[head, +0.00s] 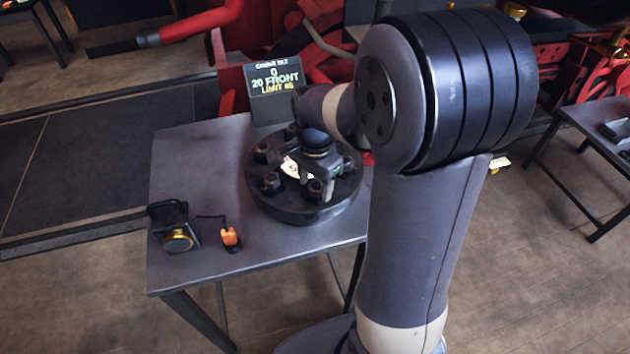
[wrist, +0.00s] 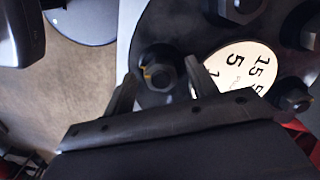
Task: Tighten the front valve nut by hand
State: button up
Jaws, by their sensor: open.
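A round black valve cover (head: 300,212) lies on the grey table, with several dark nuts on studs around it. The nut at its near side (head: 315,189) is right by my gripper (head: 328,186), which points down over the cover. In the wrist view that nut (wrist: 159,73), with a small yellow mark, shows between the two fingertips of my gripper (wrist: 159,84). The jaws are open, with a gap visible on each side of the nut. I cannot tell how far down the fingers reach along it. A white numbered dial (wrist: 240,70) lies beside the nut, partly hidden by a finger.
A sign (head: 274,85) behind the cover reads "0", "20 FRONT" and "LIMIT 45". A black device with a gold face (head: 177,240) and a small orange item (head: 230,237) stand at the table's front left. The table (head: 200,160) is clear at the back left.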

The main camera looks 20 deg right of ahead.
notch_tip(320, 180, up, 11)
dwell(0.4)
jog(key=shift+f, duration=0.1)
notch_tip(320, 180, down, 11)
jog(key=shift+r, duration=0.1)
dwell(0.5)
dwell(0.4)
